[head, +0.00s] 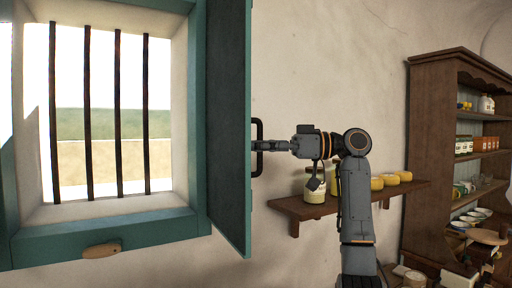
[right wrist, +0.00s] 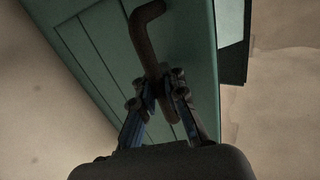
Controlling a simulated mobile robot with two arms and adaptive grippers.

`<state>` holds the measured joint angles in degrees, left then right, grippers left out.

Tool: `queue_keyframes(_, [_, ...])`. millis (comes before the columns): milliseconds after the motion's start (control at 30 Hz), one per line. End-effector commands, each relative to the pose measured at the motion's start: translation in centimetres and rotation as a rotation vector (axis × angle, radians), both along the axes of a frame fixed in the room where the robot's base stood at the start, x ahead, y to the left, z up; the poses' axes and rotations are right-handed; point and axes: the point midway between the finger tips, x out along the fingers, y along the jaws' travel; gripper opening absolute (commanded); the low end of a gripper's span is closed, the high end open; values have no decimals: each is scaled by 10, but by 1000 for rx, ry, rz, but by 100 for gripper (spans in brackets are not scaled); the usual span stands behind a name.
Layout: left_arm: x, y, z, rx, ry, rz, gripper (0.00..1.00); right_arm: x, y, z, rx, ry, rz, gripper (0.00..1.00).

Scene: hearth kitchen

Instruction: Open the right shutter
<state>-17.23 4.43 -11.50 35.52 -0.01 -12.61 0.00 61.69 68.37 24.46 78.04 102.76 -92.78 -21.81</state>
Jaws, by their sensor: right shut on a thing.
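The right shutter (head: 230,120) is a teal panel that stands swung out from the window frame, seen nearly edge-on in the head view. Its dark bar handle (head: 258,130) is on the side facing right. My right gripper (head: 258,146) reaches in from the right and is shut on the handle. In the right wrist view the fingers (right wrist: 162,98) close around the brown handle (right wrist: 148,40), with the teal shutter (right wrist: 105,60) behind it. My left gripper is not in view.
The window has dark vertical bars (head: 119,115) and a teal sill with a wooden knob (head: 101,250). A wall shelf (head: 290,206) with a jar and yellow rounds sits below and behind my right arm. A wooden cupboard (head: 432,150) with jars and dishes stands at the right.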

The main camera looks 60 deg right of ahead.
Motion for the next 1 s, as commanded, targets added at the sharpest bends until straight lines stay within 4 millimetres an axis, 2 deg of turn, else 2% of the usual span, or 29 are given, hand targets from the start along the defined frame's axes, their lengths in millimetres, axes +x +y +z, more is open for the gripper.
queue_keyframes(200, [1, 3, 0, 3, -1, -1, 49, -1, 1, -2, -3, 6, 4, 0])
queue_keyframes(233, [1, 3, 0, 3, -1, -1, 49, -1, 1, -2, -3, 6, 4, 10])
queue_keyframes(300, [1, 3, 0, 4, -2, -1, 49, -1, 1, -1, -3, 6, 3, 25])
queue_keyframes(367, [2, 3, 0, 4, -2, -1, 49, 0, 1, -1, -3, 5, 3, 34])
queue_keyframes(767, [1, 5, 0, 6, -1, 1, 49, -6, -4, 0, -1, 2, 0, 34])
queue_keyframes(867, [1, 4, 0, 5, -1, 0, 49, -18, -11, 0, -1, 1, 0, 34])
queue_keyframes(1000, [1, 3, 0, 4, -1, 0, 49, -44, -27, 0, 0, 1, -2, 34])
